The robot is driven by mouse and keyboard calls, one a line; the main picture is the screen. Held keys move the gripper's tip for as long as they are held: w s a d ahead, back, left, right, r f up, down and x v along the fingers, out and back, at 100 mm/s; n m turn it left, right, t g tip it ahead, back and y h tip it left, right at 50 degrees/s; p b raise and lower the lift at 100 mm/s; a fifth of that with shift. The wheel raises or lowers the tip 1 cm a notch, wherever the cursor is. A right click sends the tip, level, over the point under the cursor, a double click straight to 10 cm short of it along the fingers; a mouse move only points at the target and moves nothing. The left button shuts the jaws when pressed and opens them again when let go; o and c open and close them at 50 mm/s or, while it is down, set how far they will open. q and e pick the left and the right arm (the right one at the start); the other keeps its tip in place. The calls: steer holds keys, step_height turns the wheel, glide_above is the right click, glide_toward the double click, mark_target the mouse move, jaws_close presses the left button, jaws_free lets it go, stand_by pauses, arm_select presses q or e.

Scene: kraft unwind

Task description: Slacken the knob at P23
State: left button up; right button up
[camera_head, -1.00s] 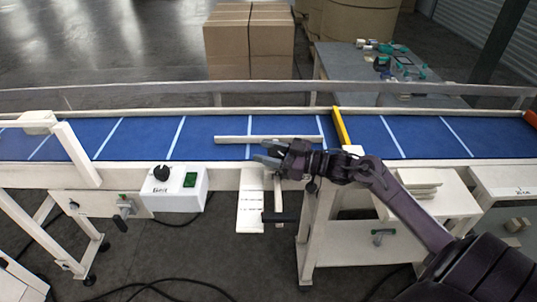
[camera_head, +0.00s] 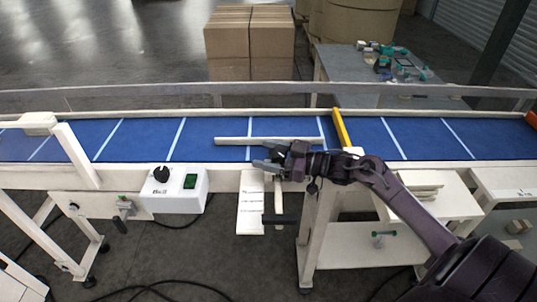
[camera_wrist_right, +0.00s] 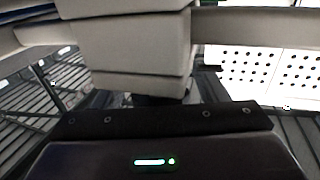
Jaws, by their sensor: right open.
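No P23 label is readable. A black round knob (camera_head: 161,173) sits on the white control box at the conveyor's front. A dark handle (camera_head: 123,212) is on the panel below and left of it. A black bar-shaped handle (camera_head: 281,219) is beside the white printed plate (camera_head: 250,207), under the conveyor edge. My right gripper (camera_head: 265,158) is open above this plate and handle, at the belt's front edge, apart from the handle. In the right wrist view, a pale block (camera_wrist_right: 125,45) stands in front of the gripper's dark body; fingertips and contact cannot be made out.
The blue conveyor belt (camera_head: 90,140) spans the view, with a pale bar (camera_head: 268,140) lying on it and a yellow strip (camera_head: 342,127) across it. A green switch (camera_head: 190,181) is next to the black knob. Cables lie on the floor below.

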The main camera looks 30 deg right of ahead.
steer(key=b+v, duration=0.2)
steer(key=v, duration=0.6)
steer(key=shift+f, duration=0.1)
steer(key=shift+c, duration=0.3)
